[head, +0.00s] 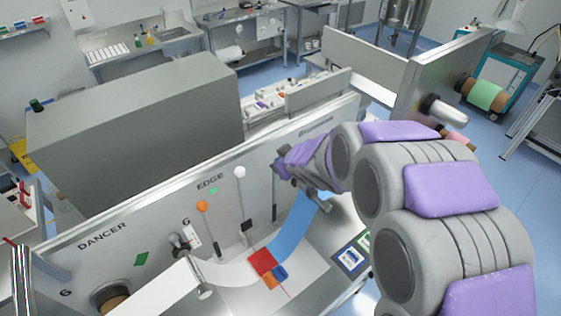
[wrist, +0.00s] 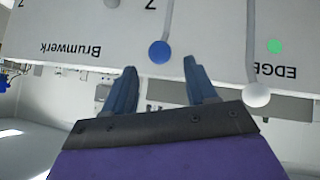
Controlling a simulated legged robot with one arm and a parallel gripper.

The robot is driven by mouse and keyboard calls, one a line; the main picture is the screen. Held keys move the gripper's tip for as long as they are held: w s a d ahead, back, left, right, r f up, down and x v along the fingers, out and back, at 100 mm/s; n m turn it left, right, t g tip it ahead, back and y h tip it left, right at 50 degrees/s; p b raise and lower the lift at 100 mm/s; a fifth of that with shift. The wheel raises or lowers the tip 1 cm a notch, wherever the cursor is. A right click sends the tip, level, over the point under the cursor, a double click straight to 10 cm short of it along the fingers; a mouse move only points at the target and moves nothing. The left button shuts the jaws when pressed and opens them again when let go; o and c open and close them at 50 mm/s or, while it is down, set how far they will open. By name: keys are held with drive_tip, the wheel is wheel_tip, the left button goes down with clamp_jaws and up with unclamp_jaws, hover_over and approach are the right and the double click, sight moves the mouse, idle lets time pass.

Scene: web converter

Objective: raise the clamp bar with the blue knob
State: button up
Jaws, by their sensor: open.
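The blue knob (wrist: 160,52) is a round ball on the end of a grey lever (wrist: 168,20), seen in the wrist view, where the picture is upside down. My gripper (wrist: 159,64) is open, with its two blue-grey fingers apart. The knob appears in line with the gap between the fingertips; I cannot tell how far away it is. In the head view my gripper (head: 283,170) is at the machine's front panel, in front of the top of a dark lever (head: 275,205). The blue knob is hidden there.
A white knob (head: 239,172) and an orange knob (head: 202,206) stand on levers left of my gripper. A blue strip (head: 295,228), a red patch (head: 262,262) and white web lie below. A grey housing (head: 135,125) rises behind the panel.

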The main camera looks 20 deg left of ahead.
drive_tip(key=v, duration=1)
drive_tip(key=shift+b, duration=0.4)
drive_tip(key=shift+a, duration=0.15)
